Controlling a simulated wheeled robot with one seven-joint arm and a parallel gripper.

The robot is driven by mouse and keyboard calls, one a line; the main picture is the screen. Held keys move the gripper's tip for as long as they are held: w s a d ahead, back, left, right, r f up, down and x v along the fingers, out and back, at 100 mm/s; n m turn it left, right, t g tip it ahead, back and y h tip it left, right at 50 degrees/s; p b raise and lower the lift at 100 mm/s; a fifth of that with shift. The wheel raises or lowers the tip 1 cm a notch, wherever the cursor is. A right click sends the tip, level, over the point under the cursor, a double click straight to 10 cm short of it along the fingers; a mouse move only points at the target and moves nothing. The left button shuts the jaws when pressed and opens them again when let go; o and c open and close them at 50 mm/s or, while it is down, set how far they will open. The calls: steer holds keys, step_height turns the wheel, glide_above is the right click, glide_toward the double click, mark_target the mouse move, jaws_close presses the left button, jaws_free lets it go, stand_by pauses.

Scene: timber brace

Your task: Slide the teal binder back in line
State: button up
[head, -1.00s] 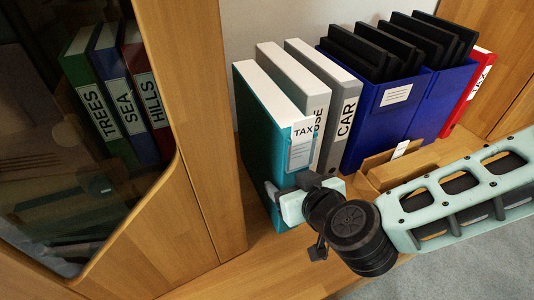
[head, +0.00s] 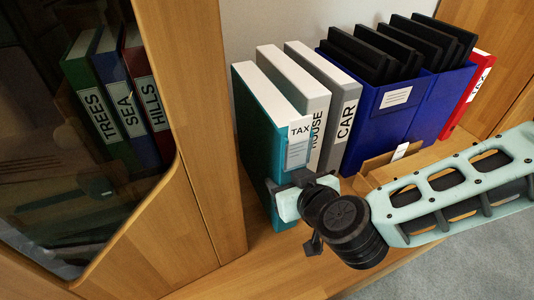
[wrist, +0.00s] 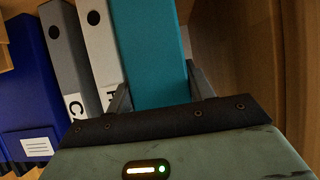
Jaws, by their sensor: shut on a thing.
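The teal binder (head: 262,140) stands upright at the left end of the row, with a white TAX label on its spine. Its spine appears to stand somewhat forward of the grey HOUSE binder (head: 318,108) beside it. My gripper (wrist: 161,88) is shut on the teal binder, one finger on each side of the spine, low down in the head view. In the wrist view the teal spine (wrist: 150,45) fills the space between the fingers. The binder's lower front is partly hidden by my gripper.
A grey CAR binder (head: 347,110), blue file boxes (head: 380,125) with black folders and a red binder (head: 468,95) stand to the right. A wooden cabinet side (head: 195,100) is close on the left.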

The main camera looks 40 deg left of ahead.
mark_target(287, 165)
steer(key=w+a+p, duration=0.1)
steer(key=w+a, duration=0.2)
steer(key=a, duration=0.4)
steer(key=shift+w+p, duration=0.35)
steer(key=shift+p, duration=0.05)
stand_by(1.1)
steer(key=shift+a, duration=0.1)
steer(key=o, duration=1.1)
steer(key=shift+p+v, duration=1.95)
steer(key=shift+v, duration=2.1)
